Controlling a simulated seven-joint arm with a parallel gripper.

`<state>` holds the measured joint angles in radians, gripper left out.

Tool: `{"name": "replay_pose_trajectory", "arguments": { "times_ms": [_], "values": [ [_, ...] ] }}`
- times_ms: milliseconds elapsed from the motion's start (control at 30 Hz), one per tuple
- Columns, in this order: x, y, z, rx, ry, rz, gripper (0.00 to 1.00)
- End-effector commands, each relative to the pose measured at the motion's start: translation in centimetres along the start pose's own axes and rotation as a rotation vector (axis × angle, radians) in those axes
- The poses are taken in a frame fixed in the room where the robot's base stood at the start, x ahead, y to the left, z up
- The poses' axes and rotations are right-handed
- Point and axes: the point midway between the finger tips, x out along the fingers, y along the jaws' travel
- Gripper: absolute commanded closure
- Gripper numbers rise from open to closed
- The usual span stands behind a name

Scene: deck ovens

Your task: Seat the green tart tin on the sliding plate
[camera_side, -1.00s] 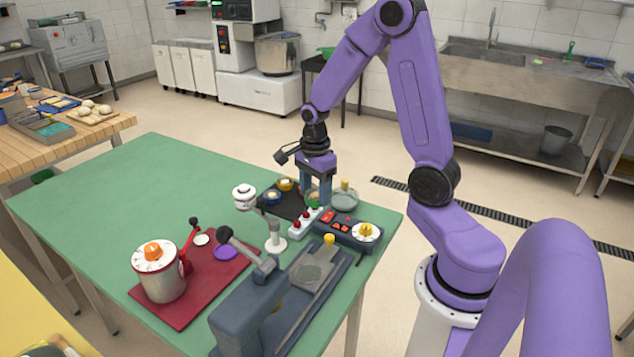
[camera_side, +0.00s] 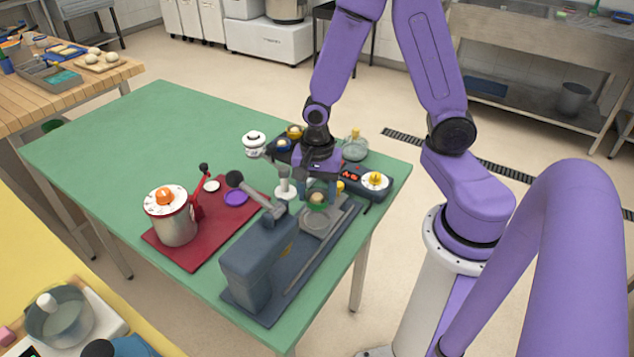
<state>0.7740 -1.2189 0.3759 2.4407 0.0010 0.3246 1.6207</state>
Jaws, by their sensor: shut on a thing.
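The green tart tin (camera_side: 317,206), with a brown filling, is between the fingers of my gripper (camera_side: 318,195). My gripper is shut on it and points straight down. The tin is over the far part of the grey sliding plate (camera_side: 312,226), which lies on the base of the dark grey lever press (camera_side: 258,262). I cannot tell whether the tin touches the plate or hangs just above it. The plate's round recess is mostly hidden under the tin. A yellow knob (camera_side: 340,186) shows just behind the right finger.
The press's lever with a dark ball (camera_side: 235,178) rises close left of my gripper. A white stand (camera_side: 285,187) is beside it. A control box with a yellow dial (camera_side: 375,180) is to the right. The green table's left part is clear.

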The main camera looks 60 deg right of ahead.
Motion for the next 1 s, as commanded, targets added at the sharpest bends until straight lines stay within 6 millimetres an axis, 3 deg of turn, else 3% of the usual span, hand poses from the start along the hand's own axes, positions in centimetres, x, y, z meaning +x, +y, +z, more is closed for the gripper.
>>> {"name": "replay_pose_trajectory", "arguments": {
  "times_ms": [433, 1000],
  "values": [
    [3.9, 0.1, 0.0, 0.003, 0.000, 0.001, 0.72],
    [4.4, 0.0, 0.0, 0.003, 0.000, -0.001, 0.72]
  ]
}}
